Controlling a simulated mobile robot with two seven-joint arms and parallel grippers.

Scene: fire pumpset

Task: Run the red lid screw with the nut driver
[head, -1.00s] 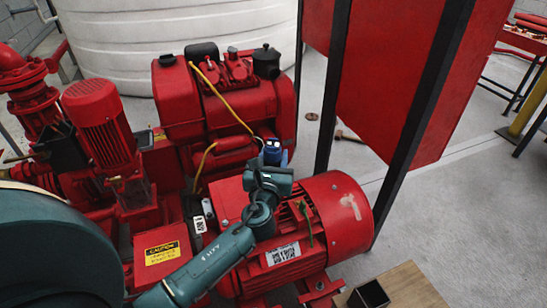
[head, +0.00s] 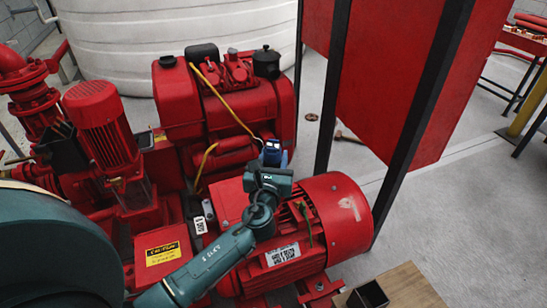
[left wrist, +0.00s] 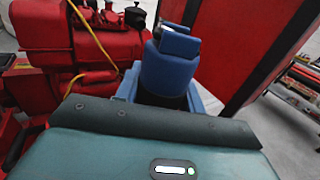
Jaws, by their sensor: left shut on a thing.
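My left gripper (head: 270,168) is over the red motor (head: 343,210) and is shut on a blue tool, seemingly the nut driver (head: 273,152). In the left wrist view the blue tool (left wrist: 171,65) stands beyond the dark gripper edge, with its lower end hidden. A flat red box top (head: 228,198), possibly the lid, lies left of my wrist on the motor. I cannot make out the screw; my arm covers part of that area. My right gripper is not in view.
A red engine (head: 222,100) with yellow cables stands behind. A red panel on black posts (head: 335,90) rises close to the right of the gripper. A wooden top (head: 408,288) with a dark open box (head: 370,296) is at the lower right.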

